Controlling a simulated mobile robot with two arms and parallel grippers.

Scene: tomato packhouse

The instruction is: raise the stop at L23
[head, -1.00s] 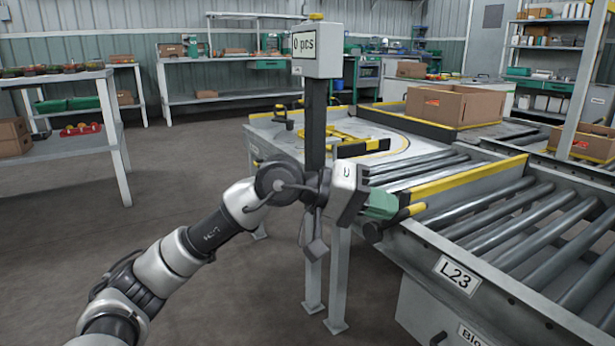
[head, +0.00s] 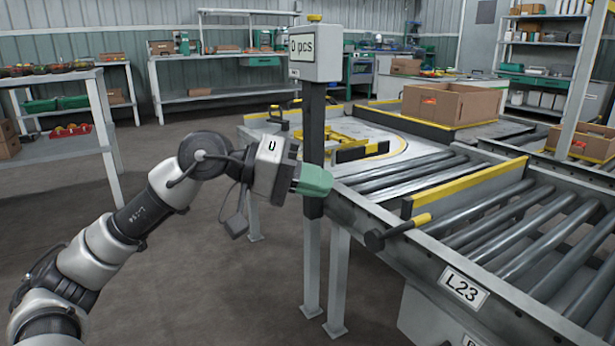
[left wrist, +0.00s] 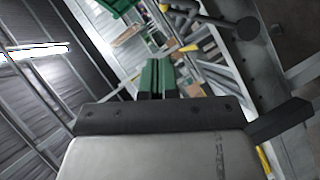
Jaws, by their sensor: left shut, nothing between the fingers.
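The stop at L23 is a grey plate with a yellow top edge (head: 465,184), standing across the roller lane above the rollers. Its lever (head: 398,231) sits at the lane's near side, with a yellow grip and a dark round end, lying slightly tilted. The L23 label (head: 465,287) is on the side frame below. My left gripper (head: 318,181) has green fingers, is shut and empty, and is apart from the lever, to its upper left. The left wrist view shows the fingers (left wrist: 158,76) together and the lever's dark round end (left wrist: 248,28) at upper right. My right gripper is out of view.
A post with a "0 pcs" display box (head: 316,52) stands right behind my left gripper. A cardboard box (head: 450,103) sits beyond the round turntable area (head: 410,150). A shelf rack (head: 55,147) stands at left. The floor between is clear.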

